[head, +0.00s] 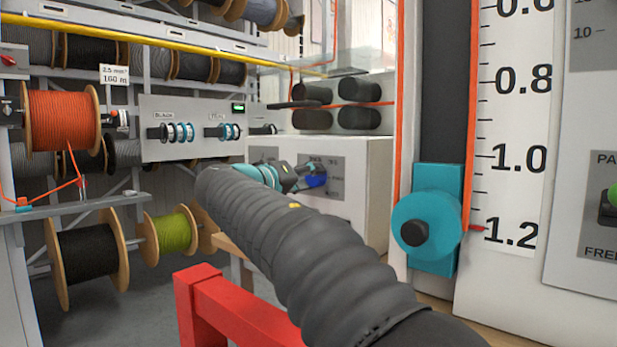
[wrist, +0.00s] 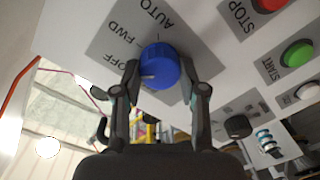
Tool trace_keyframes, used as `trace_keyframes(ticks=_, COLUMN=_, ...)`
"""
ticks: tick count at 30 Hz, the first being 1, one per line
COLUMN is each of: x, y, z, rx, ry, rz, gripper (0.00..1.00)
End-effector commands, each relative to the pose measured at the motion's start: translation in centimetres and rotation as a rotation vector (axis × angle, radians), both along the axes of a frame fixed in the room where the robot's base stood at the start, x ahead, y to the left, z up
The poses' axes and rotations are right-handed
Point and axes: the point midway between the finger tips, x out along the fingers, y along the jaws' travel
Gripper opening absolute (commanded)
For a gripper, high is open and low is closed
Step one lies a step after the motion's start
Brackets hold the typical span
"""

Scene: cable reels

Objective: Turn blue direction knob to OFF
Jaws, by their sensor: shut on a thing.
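The blue direction knob (wrist: 160,62) sits on a grey label plate (wrist: 186,22) marked OFF, FWD and AUTO in the wrist view. A pale mark shows on its lower left side, near the OFF end of the labels; the exact setting is hard to read. My gripper (wrist: 162,76) is shut on the knob, one finger on each side of it. In the head view the knob (head: 317,181) is a small blue patch on the front of a white cabinet (head: 366,160). My gripper (head: 300,178) reaches it there, and my arm hides part of the panel.
The wrist view shows a green START button (wrist: 297,54), a red STOP button (wrist: 268,4) and a black knob (wrist: 237,127) on the same panel. In the head view a red frame (head: 235,305) stands below my arm, and a teal slider (head: 430,230) is at right.

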Motion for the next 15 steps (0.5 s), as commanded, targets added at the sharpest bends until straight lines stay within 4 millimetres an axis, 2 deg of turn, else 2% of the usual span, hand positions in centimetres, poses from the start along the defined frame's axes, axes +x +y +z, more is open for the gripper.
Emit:
trace_keyframes(ticks=8, x=0.03, y=0.03, z=0.11, rx=-0.002, ry=-0.002, rz=0.003, gripper=0.07)
trace_keyframes(ticks=9, x=0.03, y=0.03, z=0.13, rx=-0.001, ry=-0.003, rz=0.003, gripper=0.44)
trace_keyframes(ticks=12, x=0.02, y=0.03, z=0.11, rx=0.000, ry=-0.002, rz=0.002, gripper=0.67)
trace_keyframes(ticks=15, x=0.02, y=0.02, z=0.08, rx=0.000, ry=-0.002, rz=0.001, gripper=0.67)
